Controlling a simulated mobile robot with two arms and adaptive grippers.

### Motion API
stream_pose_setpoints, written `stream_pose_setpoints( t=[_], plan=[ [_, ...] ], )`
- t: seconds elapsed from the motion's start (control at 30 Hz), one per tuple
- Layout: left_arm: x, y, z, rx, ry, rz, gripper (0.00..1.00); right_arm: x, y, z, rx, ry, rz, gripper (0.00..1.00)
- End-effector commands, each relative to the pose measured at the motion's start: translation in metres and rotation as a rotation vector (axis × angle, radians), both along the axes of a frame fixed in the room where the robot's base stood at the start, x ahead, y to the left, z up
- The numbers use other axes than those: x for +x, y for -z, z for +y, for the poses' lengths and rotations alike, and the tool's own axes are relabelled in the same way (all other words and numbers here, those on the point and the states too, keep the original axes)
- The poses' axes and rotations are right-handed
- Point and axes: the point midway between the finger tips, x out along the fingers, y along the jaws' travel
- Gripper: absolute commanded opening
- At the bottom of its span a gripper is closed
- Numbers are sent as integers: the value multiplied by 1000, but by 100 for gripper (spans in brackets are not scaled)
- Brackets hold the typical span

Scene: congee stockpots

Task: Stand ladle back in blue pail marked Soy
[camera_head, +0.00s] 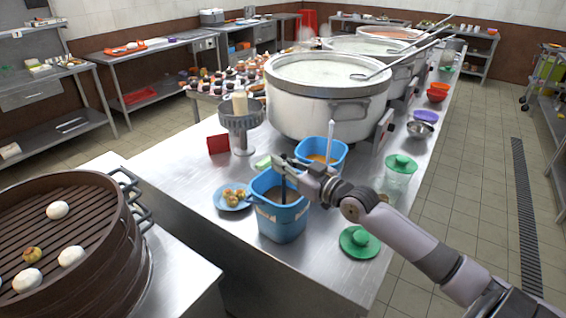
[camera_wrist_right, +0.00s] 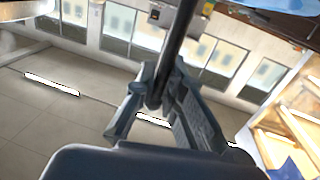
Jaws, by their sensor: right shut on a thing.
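The front blue pail (camera_head: 283,222) stands on the steel counter and holds dark liquid; a pale label is on its side, too small to read. A second blue pail (camera_head: 335,155) stands just behind it, with orange contents and a pale handle standing in it. My right gripper (camera_head: 296,167) is above the front pail's rim, shut on the dark handle of the ladle (camera_wrist_right: 181,42). The dark handle runs down toward the inside of the front pail; the ladle's bowl is not visible, so I cannot tell how deep it is. My left gripper is out of view.
A blue plate (camera_head: 222,203) of food lies left of the front pail. A green lid (camera_head: 360,243) lies at the right and a green-lidded jar (camera_head: 398,176) stands near the right edge. Large stockpots (camera_head: 310,112) stand behind. A bamboo steamer (camera_head: 105,265) is at left.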

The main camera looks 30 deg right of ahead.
Motion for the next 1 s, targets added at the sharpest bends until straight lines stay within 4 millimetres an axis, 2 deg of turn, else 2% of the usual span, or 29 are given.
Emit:
stream_pose_setpoints(
  t=[0.3,0.33,0.67,1.0],
  plan=[
    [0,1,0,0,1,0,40,0,0,0,0,0,-1,0],
    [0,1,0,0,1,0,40,0,0,0,0,0,-1,12],
    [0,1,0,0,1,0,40,0,0,0,0,0,-1,33],
    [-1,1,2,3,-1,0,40,-2,2,0,0,0,2,33]
  ],
)
